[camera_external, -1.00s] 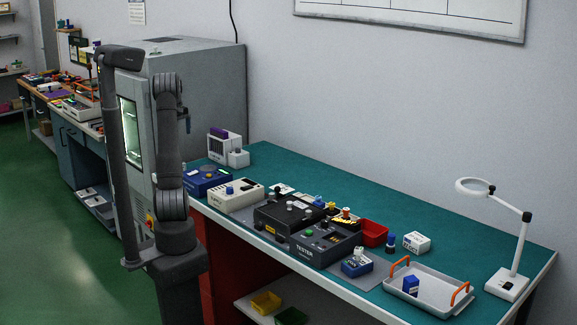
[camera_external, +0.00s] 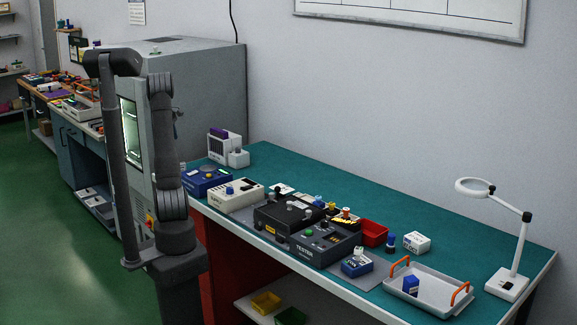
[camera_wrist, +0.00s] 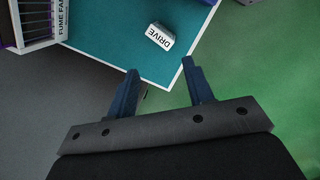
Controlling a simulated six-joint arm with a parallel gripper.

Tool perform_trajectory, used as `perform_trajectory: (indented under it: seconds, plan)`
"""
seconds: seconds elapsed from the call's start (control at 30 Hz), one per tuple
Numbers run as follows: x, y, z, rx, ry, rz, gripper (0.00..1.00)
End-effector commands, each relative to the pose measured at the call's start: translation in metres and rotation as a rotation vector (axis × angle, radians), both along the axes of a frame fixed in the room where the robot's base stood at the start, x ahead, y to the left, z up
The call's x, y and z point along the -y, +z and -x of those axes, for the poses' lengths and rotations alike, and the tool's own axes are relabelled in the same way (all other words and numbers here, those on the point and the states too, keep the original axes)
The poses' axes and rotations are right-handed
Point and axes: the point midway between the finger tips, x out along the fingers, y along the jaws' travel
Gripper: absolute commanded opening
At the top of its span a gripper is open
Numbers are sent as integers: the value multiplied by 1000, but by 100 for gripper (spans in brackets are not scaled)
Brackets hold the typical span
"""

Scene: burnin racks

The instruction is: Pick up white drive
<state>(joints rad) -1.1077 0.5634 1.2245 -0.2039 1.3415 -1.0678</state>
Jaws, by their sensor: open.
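The white drive (camera_wrist: 160,37), a small box marked DRIVE, lies on a teal surface (camera_wrist: 110,43) in the wrist view. It is near a corner of that surface and tilted in the picture. My gripper (camera_wrist: 160,68) is open and empty, its two dark blue fingers spread apart below the drive in the picture. The fingers do not touch it. In the external view my gripper cannot be made out, and I cannot tell whether this drive shows there.
A unit marked FUME FAN (camera_wrist: 62,18) stands left of the drive in the wrist view. Green floor (camera_wrist: 255,70) lies beyond the surface's right edge. In the external view, the teal bench (camera_external: 310,175) holds a tester (camera_external: 322,243), a grey tray (camera_external: 440,291) and a lamp (camera_external: 520,250).

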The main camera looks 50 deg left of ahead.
Motion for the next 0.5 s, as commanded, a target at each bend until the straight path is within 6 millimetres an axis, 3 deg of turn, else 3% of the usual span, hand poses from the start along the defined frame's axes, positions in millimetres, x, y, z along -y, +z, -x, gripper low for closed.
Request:
perform_trajectory:
  seconds: [0.2,0.33,0.5]
  plan:
    - [-6,-10,21,99,479,140,47]
    - [-7,-12,26,126,627,192,47]
    - [-7,-24,22,134,677,213,47]
